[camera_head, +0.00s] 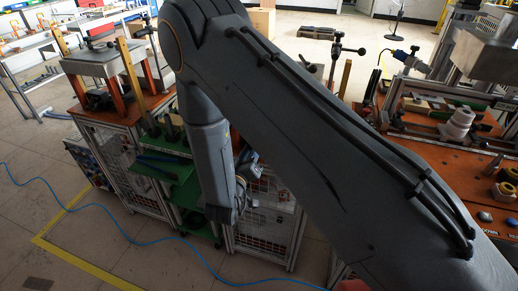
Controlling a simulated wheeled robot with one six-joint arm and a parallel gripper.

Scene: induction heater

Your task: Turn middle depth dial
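My grey arm crosses the middle of the view and hides much of the scene behind it. My gripper (250,166) is at the end of the lower link, small and dark against the mesh-sided cabinet. Its fingers cannot be made out, so I cannot tell whether it is open or shut. No middle depth dial can be picked out. An orange-topped machine bench (443,153) at the right carries a white stepped round part (459,123), yellowish round parts (504,191) and push buttons (485,216), one near a "DOWN" label.
A second orange-topped machine (110,115) stands at the left, beside green shelving (184,190). A mesh-sided cabinet (262,238) stands below my wrist. A blue hose (110,219) and yellow line (85,263) cross the tiled floor.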

